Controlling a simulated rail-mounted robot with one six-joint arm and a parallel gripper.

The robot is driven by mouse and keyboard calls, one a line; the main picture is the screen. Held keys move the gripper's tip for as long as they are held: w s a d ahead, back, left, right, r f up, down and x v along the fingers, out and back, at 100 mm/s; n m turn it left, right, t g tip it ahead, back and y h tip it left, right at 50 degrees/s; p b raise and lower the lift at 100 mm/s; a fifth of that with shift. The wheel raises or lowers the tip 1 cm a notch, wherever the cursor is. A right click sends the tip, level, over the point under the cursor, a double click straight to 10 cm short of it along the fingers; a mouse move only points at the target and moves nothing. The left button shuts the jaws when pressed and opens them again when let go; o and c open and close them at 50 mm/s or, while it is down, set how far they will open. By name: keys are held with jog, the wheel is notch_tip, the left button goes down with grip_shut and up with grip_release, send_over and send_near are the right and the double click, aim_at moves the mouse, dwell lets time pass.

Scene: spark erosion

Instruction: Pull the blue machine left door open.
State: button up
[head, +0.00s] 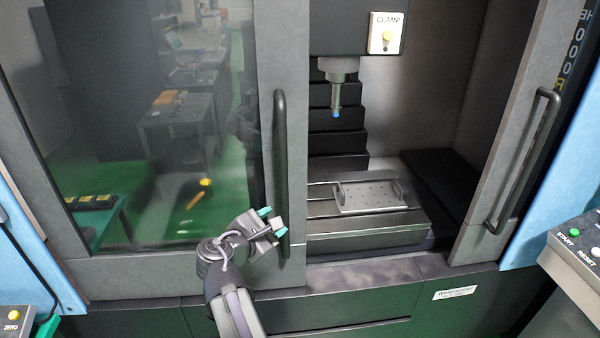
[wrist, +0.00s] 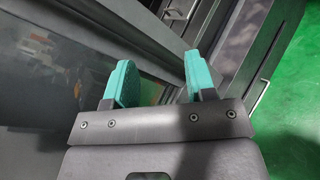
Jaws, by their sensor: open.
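The blue machine's left door (head: 165,130) has a grey frame around a large reflective window. A dark vertical bar handle (head: 280,150) runs along its right edge. My gripper (head: 272,222) is open, its teal fingertips at the lower part of this handle, just left of or around it; I cannot tell which. In the wrist view my gripper (wrist: 160,78) shows two teal fingers apart, with the door's window and grey frame beyond. No grip on the handle is visible.
The right door's handle (head: 523,160) is at the right, with an opening between the doors. Inside are a worktable with a perforated plate (head: 372,195) and a spindle (head: 337,95) above. A control box (head: 580,255) juts in at the lower right, another (head: 18,318) at lower left.

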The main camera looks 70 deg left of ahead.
aim_at(281, 186)
jog(key=w+a+r+n+y, duration=0.1)
jog(key=w+a+n, duration=0.1)
jog(key=a, duration=0.1)
jog(key=w+a+r+n+y, duration=0.1)
jog(key=w+a+n, duration=0.1)
jog(key=a+n, duration=0.1)
jog(key=w+a+r+n+y, duration=0.1)
jog(key=w+a+n, duration=0.2)
jog(key=a, duration=0.2)
jog(key=shift+a+r+t, duration=0.2)
jog(key=shift+t, duration=0.1)
grip_shut()
